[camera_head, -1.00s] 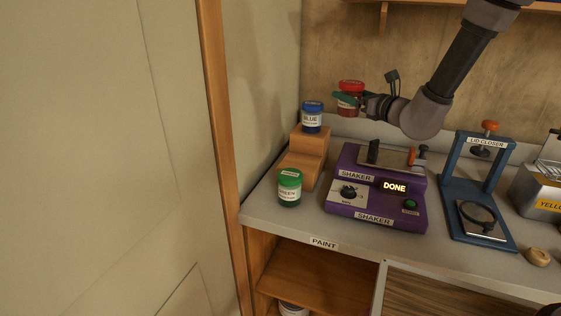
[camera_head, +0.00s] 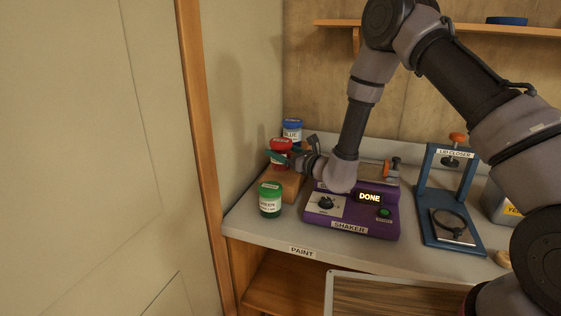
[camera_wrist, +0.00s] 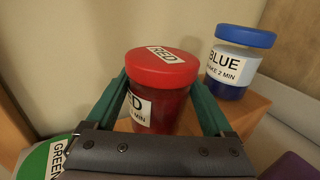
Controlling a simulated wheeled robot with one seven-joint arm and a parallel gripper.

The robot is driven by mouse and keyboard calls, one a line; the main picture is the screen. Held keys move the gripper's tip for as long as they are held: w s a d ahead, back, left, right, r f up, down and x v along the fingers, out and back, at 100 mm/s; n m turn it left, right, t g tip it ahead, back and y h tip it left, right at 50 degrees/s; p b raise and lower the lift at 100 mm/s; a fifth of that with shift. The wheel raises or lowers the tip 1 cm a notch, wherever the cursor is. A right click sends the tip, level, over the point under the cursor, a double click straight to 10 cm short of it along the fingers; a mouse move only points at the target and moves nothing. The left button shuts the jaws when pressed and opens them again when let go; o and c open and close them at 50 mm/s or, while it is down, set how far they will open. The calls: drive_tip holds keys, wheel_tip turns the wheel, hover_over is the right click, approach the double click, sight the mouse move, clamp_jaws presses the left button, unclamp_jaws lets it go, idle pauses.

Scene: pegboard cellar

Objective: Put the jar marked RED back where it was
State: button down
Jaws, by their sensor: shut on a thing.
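The jar marked RED (camera_head: 280,146) has a red lid and a white label. My gripper (camera_wrist: 161,88) is shut on it, with a teal finger on either side of the jar in the wrist view. The jar is upright over the lower step of the wooden step stand (camera_head: 288,187). I cannot tell whether its base touches the step. The BLUE jar (camera_head: 292,131) stands on the upper step, just behind; it also shows in the wrist view (camera_wrist: 236,63). The GREEN jar (camera_head: 270,200) stands on the counter in front of the stand.
The purple shaker (camera_head: 350,219) stands right of the stand, its display reading DONE. The blue lid closer (camera_head: 424,205) is further right. A wall and wooden post (camera_head: 203,130) close off the left. The counter's front left (camera_head: 245,219) is bare.

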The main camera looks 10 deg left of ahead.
drive_tip(key=shift+f, duration=1.55)
drive_tip(key=shift+d, duration=0.1)
